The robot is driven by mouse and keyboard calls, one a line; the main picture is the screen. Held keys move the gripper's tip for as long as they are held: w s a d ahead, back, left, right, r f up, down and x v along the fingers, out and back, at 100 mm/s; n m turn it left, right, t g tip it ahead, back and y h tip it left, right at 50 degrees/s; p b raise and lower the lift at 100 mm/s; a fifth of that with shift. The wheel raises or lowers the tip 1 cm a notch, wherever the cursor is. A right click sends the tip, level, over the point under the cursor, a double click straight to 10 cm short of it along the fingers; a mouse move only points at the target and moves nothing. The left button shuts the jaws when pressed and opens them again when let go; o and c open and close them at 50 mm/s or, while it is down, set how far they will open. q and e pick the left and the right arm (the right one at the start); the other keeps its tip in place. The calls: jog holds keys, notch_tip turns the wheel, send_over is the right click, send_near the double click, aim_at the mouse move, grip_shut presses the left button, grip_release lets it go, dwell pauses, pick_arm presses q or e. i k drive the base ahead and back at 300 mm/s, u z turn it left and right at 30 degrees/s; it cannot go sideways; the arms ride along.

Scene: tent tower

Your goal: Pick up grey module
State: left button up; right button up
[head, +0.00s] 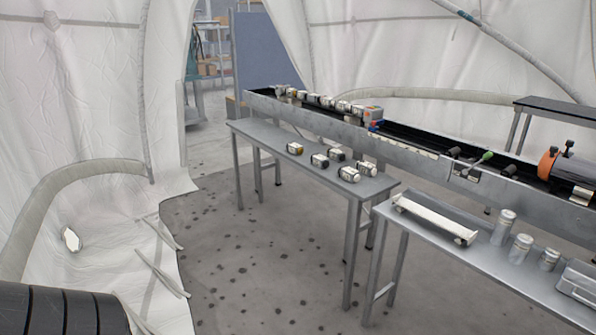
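Several small block-shaped modules lie on the grey metal table (262,134) in the middle of the head view. One module with a brownish end (295,149) lies at the left. Two dark-ended modules (320,160) (337,155) lie near the middle. Two pale grey-white modules (349,174) (367,169) lie close together at the right. The modules are too small to tell surely which one is the grey module. Neither of my grippers is in view.
Behind the table runs a long metal trough (405,141) holding a row of similar modules (327,101). A nearer table at right carries a white bar (435,218), metal canisters (503,227) and a metal case (579,283). The speckled floor (265,265) before the tables is clear.

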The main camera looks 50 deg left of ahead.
aim_at(327, 102)
jog(key=z, duration=0.3)
jog(key=k, duration=0.35)
jog(key=u, duration=1.5)
jog(key=i, duration=0.6)
jog(key=u, duration=0.3)
